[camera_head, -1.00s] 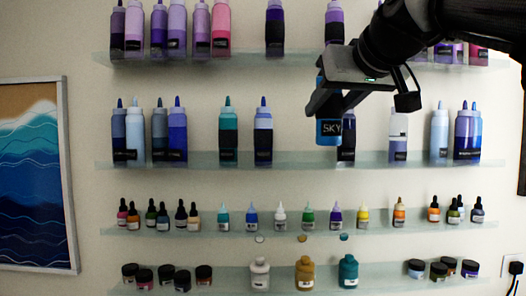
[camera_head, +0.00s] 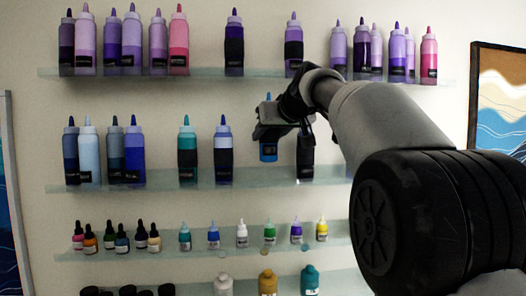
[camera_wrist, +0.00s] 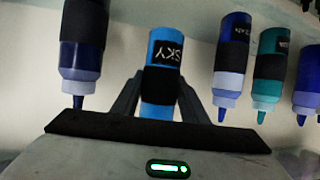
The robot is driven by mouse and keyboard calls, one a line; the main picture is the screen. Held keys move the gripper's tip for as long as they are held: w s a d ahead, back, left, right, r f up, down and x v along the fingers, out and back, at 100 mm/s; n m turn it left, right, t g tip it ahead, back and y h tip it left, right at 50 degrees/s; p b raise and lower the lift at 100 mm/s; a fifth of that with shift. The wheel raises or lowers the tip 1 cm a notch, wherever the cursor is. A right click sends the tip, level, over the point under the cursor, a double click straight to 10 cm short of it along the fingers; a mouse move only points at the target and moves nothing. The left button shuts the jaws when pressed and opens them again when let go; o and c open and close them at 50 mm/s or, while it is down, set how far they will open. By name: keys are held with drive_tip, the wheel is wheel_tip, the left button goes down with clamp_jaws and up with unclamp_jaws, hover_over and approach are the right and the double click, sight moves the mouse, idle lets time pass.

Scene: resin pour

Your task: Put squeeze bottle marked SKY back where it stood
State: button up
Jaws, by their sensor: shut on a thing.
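The blue squeeze bottle marked SKY (camera_head: 268,152) is held upright in my gripper (camera_head: 270,132). In the head view it appears in the gap on the second shelf (camera_head: 225,178) between a light-and-dark blue bottle (camera_head: 223,158) and a dark-banded bottle (camera_head: 305,165). Its base looks higher than the bases of these neighbours. In the wrist view, which is upside down, the SKY bottle (camera_wrist: 166,52) sits between the fingers with its label showing and a black band around it. Its nozzle is mostly hidden by my gripper.
In the wrist view, the dark-banded bottle (camera_wrist: 82,45) is close on one side; the light-and-dark blue bottle (camera_wrist: 230,70) and a teal bottle (camera_wrist: 268,68) are on the other. Purple bottles (camera_head: 234,45) stand on the shelf above. Small bottles (camera_head: 213,235) line the shelf below.

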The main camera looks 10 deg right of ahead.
sight(272, 152)
drive_tip(key=shift+s+f, duration=0.25)
drive_tip(key=shift+f, duration=0.65)
wheel_tip(272, 152, down, 3)
drive_tip(key=shift+f+b, duration=0.1)
drive_tip(key=shift+b, duration=0.3)
drive_tip(key=shift+w+f, duration=0.3)
drive_tip(key=shift+f, duration=0.25)
drive_tip(key=o, duration=1.1)
drive_tip(key=shift+r, duration=0.1)
drive_tip(key=shift+c, duration=0.2)
